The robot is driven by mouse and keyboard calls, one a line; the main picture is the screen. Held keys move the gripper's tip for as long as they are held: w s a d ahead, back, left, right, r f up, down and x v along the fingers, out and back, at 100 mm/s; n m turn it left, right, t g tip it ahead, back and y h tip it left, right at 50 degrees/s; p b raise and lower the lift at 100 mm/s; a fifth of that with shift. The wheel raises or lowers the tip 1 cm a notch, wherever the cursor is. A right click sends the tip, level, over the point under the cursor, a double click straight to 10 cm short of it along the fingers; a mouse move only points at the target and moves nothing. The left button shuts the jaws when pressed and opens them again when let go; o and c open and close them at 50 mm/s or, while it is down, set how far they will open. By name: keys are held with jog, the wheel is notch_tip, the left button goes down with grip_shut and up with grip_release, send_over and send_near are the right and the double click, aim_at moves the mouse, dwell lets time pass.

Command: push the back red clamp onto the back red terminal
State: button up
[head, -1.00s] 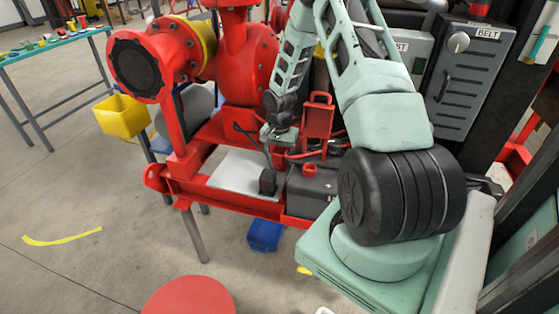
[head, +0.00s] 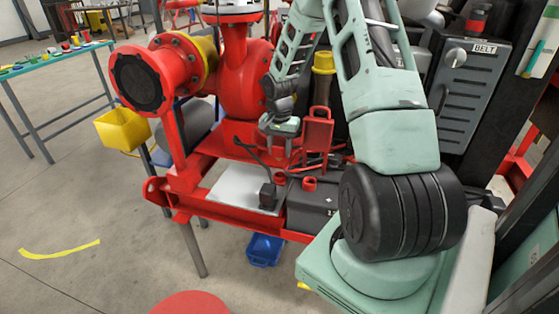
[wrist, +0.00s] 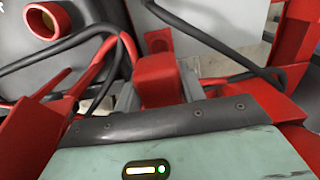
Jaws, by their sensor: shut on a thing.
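My gripper (head: 280,146) is above the back of the skid in the head view, higher than the battery. In the wrist view its grey fingers (wrist: 190,84) are shut on a red block-like clamp (wrist: 155,75). The clamp is mostly hidden in the head view. Two small red terminal-like pieces, one nearer (head: 310,184) and one farther left (head: 280,180), are at the battery (head: 312,215), below and apart from my gripper. I cannot tell for sure which is the back terminal. The wrist view shows a red ring with a tan inside (wrist: 45,22) at upper left.
Red and black cables loop close around the gripper in the wrist view. An upright red bracket (head: 318,131) stands just right of my gripper. A black clamp (head: 268,196) lies by the pale plate (head: 232,190). The red pump (head: 245,80) rises behind.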

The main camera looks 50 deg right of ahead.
jog(key=shift+r, duration=0.75)
